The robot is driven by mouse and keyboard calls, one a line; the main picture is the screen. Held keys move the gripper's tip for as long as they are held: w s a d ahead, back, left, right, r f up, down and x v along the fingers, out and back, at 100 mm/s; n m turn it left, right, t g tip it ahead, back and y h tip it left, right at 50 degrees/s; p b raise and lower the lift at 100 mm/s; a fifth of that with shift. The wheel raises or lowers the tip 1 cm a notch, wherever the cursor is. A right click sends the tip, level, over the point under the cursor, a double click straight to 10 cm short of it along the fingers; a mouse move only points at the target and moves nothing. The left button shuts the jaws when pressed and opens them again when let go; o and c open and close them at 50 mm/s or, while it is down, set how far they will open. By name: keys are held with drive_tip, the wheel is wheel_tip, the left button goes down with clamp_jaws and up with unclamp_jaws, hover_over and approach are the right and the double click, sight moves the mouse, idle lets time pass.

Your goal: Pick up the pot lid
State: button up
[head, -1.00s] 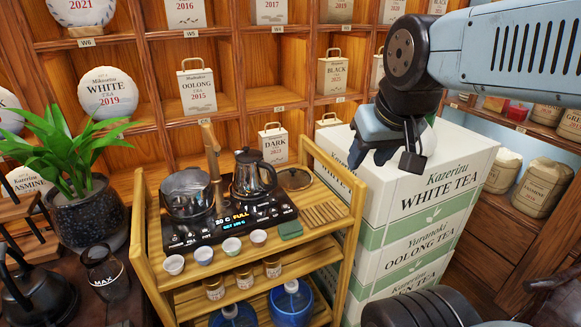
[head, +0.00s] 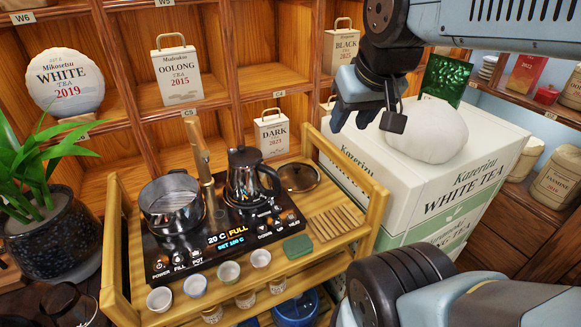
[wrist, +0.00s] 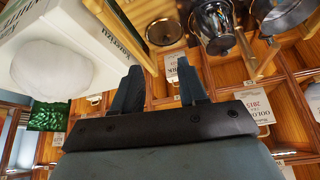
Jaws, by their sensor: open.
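The pot lid (head: 299,177) is a round, dark glass disc with a metal rim. It lies at the back right of the wooden tea cart (head: 330,272), beside the black kettle (head: 247,178). It also shows in the wrist view (wrist: 165,27), beyond the fingers. My gripper (head: 352,115) is open and empty, raised in the air to the right of and above the lid, near the stacked boxes. Its two fingers show apart in the wrist view (wrist: 158,68). The steel pot (head: 172,205) stands uncovered on the induction plate (head: 215,255).
White tea boxes (head: 455,200) stand right of the cart, with a white wrapped bundle (head: 424,130) and a green bag (head: 445,79) on top. Small cups (head: 195,285) line the cart's front. A tall spout (head: 202,160) rises between pot and kettle. Shelves stand behind.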

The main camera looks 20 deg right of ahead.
drive_tip(key=shift+o, duration=0.4)
drive_tip(key=shift+o, duration=1.6)
drive_tip(key=shift+w, duration=0.45)
drive_tip(key=o, duration=0.6)
drive_tip(key=shift+n+g, duration=0.7)
drive_tip(key=shift+n, duration=0.1)
drive_tip(key=w, duration=0.4)
drive_tip(key=w+f, duration=0.1)
drive_tip(key=w, duration=0.1)
drive_tip(key=shift+w+a, duration=0.1)
drive_tip(key=shift+w, duration=0.25)
drive_tip(key=shift+o, duration=0.4)
drive_tip(key=w+f+n+g, duration=0.1)
drive_tip(key=w+f, duration=0.2)
drive_tip(key=w, duration=0.4)
drive_tip(key=shift+w+n+y, duration=0.3)
drive_tip(key=n+g, duration=0.3)
hover_over(297, 165)
wheel_tip(297, 165, down, 16)
drive_tip(key=f, duration=0.7)
drive_tip(key=shift+s+d+f, duration=0.15)
drive_tip(key=shift+d, duration=0.2)
drive_tip(key=shift+a+f, duration=0.2)
drive_tip(key=shift+f, duration=1.15)
drive_tip(key=shift+a+f, duration=0.2)
drive_tip(key=shift+f, duration=1.1)
